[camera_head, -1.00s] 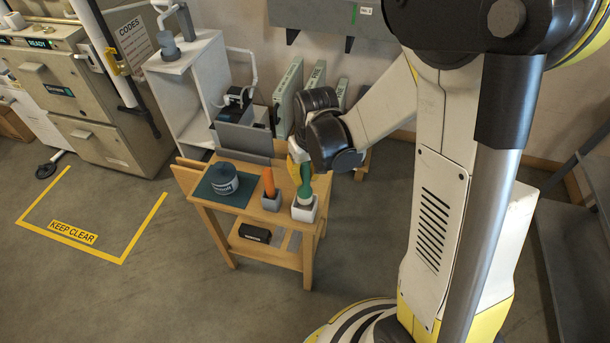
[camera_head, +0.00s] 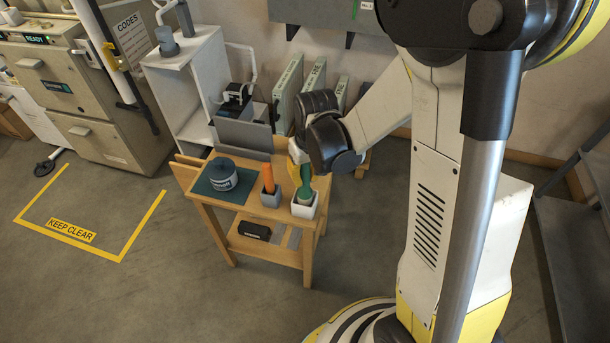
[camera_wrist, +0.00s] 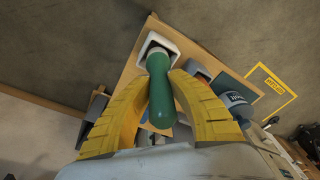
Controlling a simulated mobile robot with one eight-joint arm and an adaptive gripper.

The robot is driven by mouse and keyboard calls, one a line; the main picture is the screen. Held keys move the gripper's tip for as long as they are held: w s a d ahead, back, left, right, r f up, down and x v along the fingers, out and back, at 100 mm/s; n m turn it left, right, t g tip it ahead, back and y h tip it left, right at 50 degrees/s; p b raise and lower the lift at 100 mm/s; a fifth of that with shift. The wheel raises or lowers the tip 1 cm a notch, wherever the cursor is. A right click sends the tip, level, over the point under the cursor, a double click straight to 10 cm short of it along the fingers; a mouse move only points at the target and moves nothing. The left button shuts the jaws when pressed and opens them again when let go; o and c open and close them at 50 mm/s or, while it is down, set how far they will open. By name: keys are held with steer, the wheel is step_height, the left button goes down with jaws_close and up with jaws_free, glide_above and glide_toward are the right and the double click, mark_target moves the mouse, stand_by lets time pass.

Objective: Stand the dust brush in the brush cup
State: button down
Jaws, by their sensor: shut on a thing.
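The dust brush, with a green handle (camera_head: 306,182), stands in the white square brush cup (camera_head: 305,211) at the front right of the small wooden table. My gripper (camera_wrist: 159,78) is shut on the green handle, with a yellow finger on each side. In the wrist view the handle (camera_wrist: 160,100) points toward me and its far end is at the mouth of the white cup (camera_wrist: 151,36). The brush's lower end is hidden by the cup, so I cannot tell whether it touches the bottom. It looks close to upright.
An orange-handled tool (camera_head: 268,176) stands in a grey cup (camera_head: 270,200) just left of the white cup. A blue-grey labelled tub (camera_head: 223,177) sits on a dark green mat (camera_head: 206,188). A grey bin (camera_head: 245,133) stands behind. A black box (camera_head: 254,231) lies on the lower shelf.

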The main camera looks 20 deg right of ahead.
mark_target(308, 168)
steer(key=shift+f, duration=2.05)
steer(key=c, duration=1.2)
jaws_free()
steer(key=shift+c, duration=0.2)
steer(key=r, duration=0.4)
steer(key=s+r, duration=0.1)
steer(key=r, duration=0.7)
steer(key=shift+s+d, duration=0.25)
